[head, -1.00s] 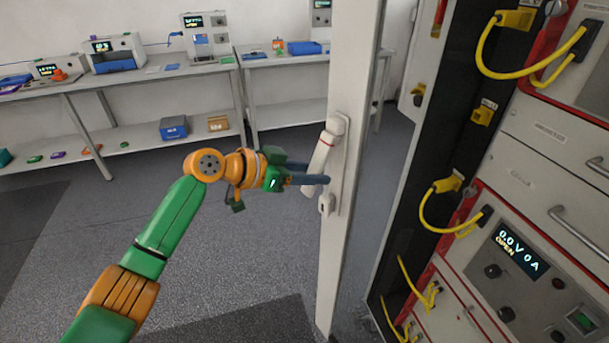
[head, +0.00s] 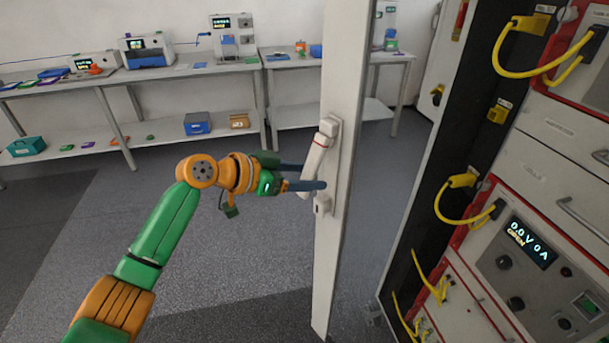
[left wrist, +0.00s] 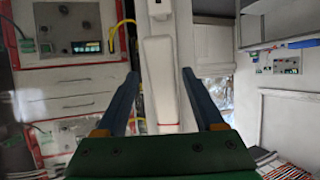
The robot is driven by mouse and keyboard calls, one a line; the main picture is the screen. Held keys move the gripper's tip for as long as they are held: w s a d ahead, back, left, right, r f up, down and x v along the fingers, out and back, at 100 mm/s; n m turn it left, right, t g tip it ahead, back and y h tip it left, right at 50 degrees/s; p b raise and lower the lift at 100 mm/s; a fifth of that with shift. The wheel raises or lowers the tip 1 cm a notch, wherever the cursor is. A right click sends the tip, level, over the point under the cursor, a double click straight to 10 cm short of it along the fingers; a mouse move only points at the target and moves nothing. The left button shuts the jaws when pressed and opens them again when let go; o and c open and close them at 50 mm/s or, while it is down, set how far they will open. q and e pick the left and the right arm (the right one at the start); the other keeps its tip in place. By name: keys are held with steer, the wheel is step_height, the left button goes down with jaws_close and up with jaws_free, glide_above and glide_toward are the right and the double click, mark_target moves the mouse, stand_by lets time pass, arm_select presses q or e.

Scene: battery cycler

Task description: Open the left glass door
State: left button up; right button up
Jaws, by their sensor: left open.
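The left glass door (head: 341,80) stands swung out from the cabinet, its pale frame edge upright in the middle of the head view. Its white handle (head: 316,157) hangs from a plate on the frame and tilts down to the left. My left gripper (head: 322,175) is open, with its two blue-grey fingers at the handle. In the left wrist view the handle (left wrist: 160,80) lies between the two spread fingers, with a gap on each side. My right gripper is not in view.
The open cabinet on the right holds a cycler unit with a lit display (head: 531,240) and yellow cables (head: 506,60). Grey benches (head: 190,71) with devices and boxes line the back wall. The floor (head: 230,260) left of the door is clear.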

arm_select(q)
steer(key=b+v, duration=0.3)
steer(key=v, duration=0.4)
steer(key=shift+a, duration=0.25)
steer(key=shift+d, duration=0.15)
steer(key=shift+c, duration=0.2)
